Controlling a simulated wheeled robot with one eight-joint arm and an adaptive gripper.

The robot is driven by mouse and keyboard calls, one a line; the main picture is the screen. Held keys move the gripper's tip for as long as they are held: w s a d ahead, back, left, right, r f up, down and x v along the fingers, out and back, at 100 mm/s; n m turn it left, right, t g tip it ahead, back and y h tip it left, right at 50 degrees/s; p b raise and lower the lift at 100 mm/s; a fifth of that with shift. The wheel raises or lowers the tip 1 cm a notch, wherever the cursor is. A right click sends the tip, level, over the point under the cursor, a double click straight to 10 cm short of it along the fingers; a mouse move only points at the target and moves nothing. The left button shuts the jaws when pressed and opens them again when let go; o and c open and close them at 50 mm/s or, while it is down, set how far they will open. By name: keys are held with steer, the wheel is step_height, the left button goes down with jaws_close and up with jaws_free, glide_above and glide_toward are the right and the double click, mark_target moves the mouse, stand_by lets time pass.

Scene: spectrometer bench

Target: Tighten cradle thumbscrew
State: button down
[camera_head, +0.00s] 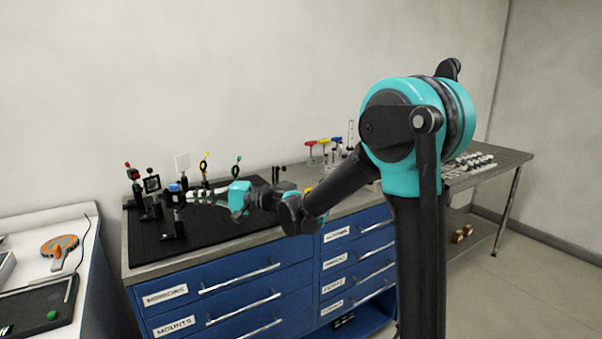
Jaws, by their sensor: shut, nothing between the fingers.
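A dark post mount (173,220) stands on the black breadboard, with a small bright blue part (174,187) near its top. It may be the cradle with its thumbscrew, but it is too small to tell. My gripper (193,199) reaches in from the right, its fingers pointing left and shut with nothing between them. Its tips are close to the right side of this mount's head. I cannot tell whether they touch it. The far side of the mount is hidden.
Colored-handled tools (323,142) stand farther right. A side table with an orange tool (60,245) is at left. The breadboard's front is clear.

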steer(key=shift+s+d, duration=0.15)
steer(key=shift+d, duration=2.55)
steer(key=a+f, duration=0.1)
steer(key=a, duration=0.5)
steer(key=shift+w+f, duration=0.3)
steer(key=shift+f, duration=0.1)
steer(key=shift+w, duration=0.2)
steer(key=shift+r, duration=0.4)
steer(key=shift+s, duration=0.15)
steer(key=d, duration=0.6)
steer(key=shift+s, duration=0.4)
